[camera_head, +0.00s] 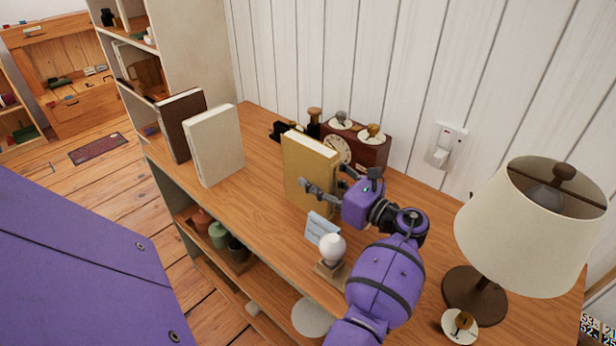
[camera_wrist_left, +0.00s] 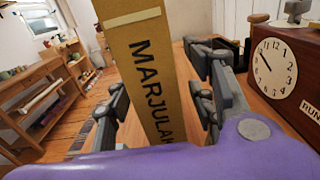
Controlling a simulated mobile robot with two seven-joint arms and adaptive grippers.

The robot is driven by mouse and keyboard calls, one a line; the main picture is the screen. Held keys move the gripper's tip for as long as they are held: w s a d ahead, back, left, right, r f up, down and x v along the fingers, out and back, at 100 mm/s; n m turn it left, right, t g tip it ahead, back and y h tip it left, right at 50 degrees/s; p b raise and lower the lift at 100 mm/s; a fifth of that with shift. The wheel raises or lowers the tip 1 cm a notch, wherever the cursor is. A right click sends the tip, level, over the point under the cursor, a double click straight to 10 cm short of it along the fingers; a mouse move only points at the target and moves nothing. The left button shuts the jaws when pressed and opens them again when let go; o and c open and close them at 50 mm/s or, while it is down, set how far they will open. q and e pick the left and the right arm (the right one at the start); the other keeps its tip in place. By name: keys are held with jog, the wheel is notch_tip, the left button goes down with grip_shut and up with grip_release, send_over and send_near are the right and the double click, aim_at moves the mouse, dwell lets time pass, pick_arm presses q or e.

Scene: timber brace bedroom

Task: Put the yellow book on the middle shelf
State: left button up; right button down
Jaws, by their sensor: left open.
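The yellow book (camera_head: 309,168) stands upright on the wooden top, its spine lettered "MARJULAK" in the left wrist view (camera_wrist_left: 150,75). My left gripper (camera_head: 325,182) is at the book's spine side, open. In the left wrist view the book lies between the two open fingers (camera_wrist_left: 160,110), with a visible gap on the right; I cannot tell whether the left finger touches it. Below the top, a shelf (camera_head: 232,266) holds several small pots, with a lower board under it. Which board is the middle shelf is unclear. My right gripper is out of view.
A white book (camera_head: 216,146) and a dark brown book (camera_head: 183,112) stand at the left edge. A clock box (camera_head: 364,150) is behind the yellow book. A small card (camera_head: 321,228), a white-globed object (camera_head: 332,247) and a lamp (camera_head: 535,225) stand nearer. Clear wood lies left of the yellow book.

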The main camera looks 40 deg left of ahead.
aim_at(309, 171)
pick_arm(q)
jog(key=a, duration=0.3)
jog(key=shift+w+a+r, duration=0.1)
jog(key=shift+a+r, duration=0.05)
grip_shut()
